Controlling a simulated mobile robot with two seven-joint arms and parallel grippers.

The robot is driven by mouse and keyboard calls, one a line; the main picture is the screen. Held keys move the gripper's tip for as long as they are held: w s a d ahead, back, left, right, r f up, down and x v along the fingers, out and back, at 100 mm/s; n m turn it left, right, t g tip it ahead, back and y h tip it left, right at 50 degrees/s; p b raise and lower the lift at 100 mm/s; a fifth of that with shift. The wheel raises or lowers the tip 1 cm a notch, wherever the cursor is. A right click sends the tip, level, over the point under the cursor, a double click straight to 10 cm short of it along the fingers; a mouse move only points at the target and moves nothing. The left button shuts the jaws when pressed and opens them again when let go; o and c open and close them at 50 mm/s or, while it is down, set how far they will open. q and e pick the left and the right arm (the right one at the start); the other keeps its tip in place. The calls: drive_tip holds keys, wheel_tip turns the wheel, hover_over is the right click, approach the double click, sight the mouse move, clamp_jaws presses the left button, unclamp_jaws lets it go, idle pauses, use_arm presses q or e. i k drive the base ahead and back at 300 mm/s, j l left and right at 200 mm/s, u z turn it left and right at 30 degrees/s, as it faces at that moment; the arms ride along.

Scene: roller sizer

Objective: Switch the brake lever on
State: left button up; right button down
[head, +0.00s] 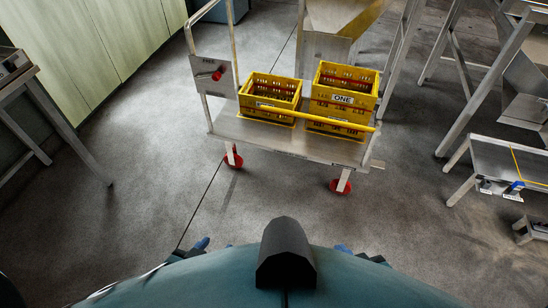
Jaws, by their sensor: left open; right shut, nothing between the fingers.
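The likely brake lever is a small lever with a red knob (217,76) on a grey plate (211,66) on the left upright of a trolley (235,128). The knob points to the right; the small label above it is too small to read surely. My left gripper (193,247) shows only in part at the bottom edge, with a blue tip, open and far from the lever. My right gripper (350,250) barely shows beyond my body, also with blue, shut and empty. Neither touches the trolley.
The trolley carries two yellow crates (270,88) (343,94), a yellow bar across its front and red wheels (340,186). A low metal table (490,155) stands at right, a bench (20,75) at left. The floor between me and the trolley is clear.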

sight(216, 76)
drive_tip(key=i+j+z, duration=0.15)
drive_tip(key=i+j, duration=0.3)
drive_tip(key=i+j+z, duration=0.15)
drive_tip(key=i+j, duration=0.35)
drive_tip(key=i+j+z, duration=0.15)
drive_tip(key=i+j, duration=0.25)
drive_tip(key=j, duration=0.2)
